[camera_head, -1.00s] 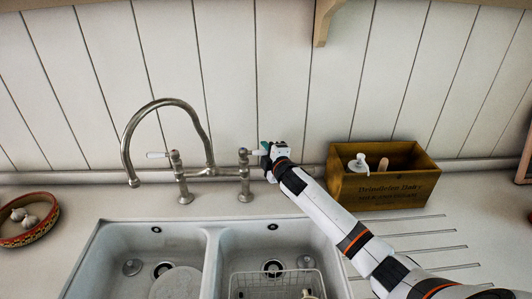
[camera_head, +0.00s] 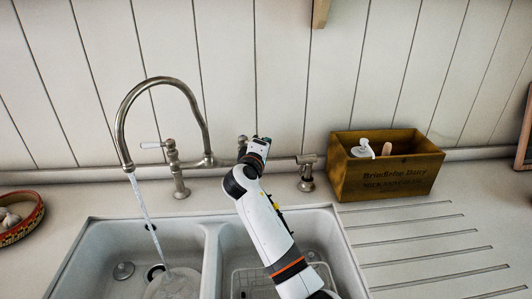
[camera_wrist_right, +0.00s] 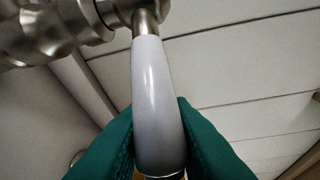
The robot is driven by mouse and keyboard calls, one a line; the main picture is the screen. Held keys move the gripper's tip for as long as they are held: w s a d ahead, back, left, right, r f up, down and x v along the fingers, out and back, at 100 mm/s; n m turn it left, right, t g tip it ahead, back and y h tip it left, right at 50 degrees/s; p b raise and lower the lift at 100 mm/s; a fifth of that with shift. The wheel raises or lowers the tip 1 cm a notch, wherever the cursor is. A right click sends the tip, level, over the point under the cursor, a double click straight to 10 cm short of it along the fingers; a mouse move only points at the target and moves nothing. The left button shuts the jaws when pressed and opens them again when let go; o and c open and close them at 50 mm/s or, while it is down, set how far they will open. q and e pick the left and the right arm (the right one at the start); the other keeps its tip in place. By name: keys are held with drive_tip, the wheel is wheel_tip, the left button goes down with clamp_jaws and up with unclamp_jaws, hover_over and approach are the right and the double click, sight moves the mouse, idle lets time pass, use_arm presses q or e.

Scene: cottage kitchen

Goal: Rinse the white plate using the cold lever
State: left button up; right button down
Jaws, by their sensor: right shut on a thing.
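The white plate (camera_head: 172,286) lies in the left sink basin, partly cut off by the lower picture edge. A stream of water (camera_head: 143,210) runs from the curved metal tap (camera_head: 121,130) down onto or close by the plate. My right gripper (camera_head: 262,141) is at the tap's right-hand lever, which my arm mostly hides in the head view. In the right wrist view its green fingers are shut on the white lever handle (camera_wrist_right: 156,95). The left-hand lever (camera_head: 150,145) points left and is free. No hot or cold mark is readable. My left gripper is not in view.
A wire rack (camera_head: 245,284) sits in the right basin (camera_head: 225,250) under my right arm. A wooden box (camera_head: 385,186) with a pump bottle stands right of a short metal fitting (camera_head: 306,175). A bowl of garlic (camera_head: 20,216) is at far left. The grooved drainer is clear.

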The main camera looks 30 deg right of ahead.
drive_tip(key=shift+s+a+m+g+h+b, duration=0.2)
drive_tip(key=shift+m+g+h+b, duration=0.1)
drive_tip(key=shift+m+g+h, duration=0.1)
drive_tip(key=c, duration=1.3)
unclamp_jaws()
drive_tip(key=shift+w, duration=0.1)
drive_tip(key=shift+a, duration=0.1)
drive_tip(key=shift+b+v, duration=1.15)
drive_tip(key=shift+v, duration=4.8)
